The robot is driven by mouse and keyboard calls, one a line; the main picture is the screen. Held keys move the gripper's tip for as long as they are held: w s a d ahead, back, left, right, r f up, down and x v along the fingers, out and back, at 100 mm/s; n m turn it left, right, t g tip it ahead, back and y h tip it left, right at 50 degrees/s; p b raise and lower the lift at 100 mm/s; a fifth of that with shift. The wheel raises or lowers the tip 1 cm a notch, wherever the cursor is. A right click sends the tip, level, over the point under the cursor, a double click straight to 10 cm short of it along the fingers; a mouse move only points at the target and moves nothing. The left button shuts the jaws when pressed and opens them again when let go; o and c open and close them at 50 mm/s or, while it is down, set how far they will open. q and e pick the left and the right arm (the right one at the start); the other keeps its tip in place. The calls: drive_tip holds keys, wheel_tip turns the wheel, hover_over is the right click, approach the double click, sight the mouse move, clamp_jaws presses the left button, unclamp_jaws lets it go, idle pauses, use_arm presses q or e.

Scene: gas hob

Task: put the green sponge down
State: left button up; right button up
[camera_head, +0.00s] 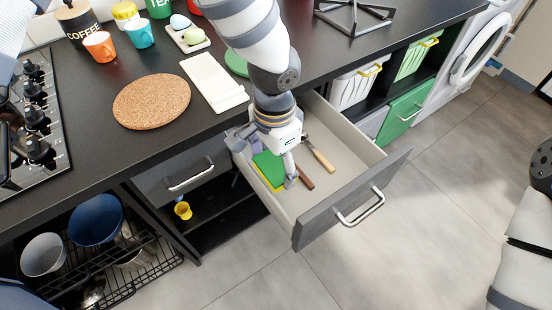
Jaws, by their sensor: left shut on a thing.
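The green sponge (267,171), with some yellow showing at its edge, is inside the open drawer (352,175), toward the drawer's left side. My left gripper (272,163) reaches down into the drawer from above and is shut on the sponge. One finger shows at the sponge's right side; the gripper hides part of the sponge. I cannot tell whether the sponge touches the drawer floor. My right arm shows at the right edge, but its gripper is out of view.
Utensils with a light wooden handle (320,157) and a brown handle (304,178) lie in the drawer beside the sponge. The drawer's right part is bare. The counter holds a cork mat (152,101) and a white board (213,82). A hob (32,125) is at left.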

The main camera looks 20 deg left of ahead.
use_arm(q)
drive_tip(key=shift+r, duration=0.1)
drive_tip(key=shift+f, duration=0.6)
drive_tip(key=o, duration=1.3)
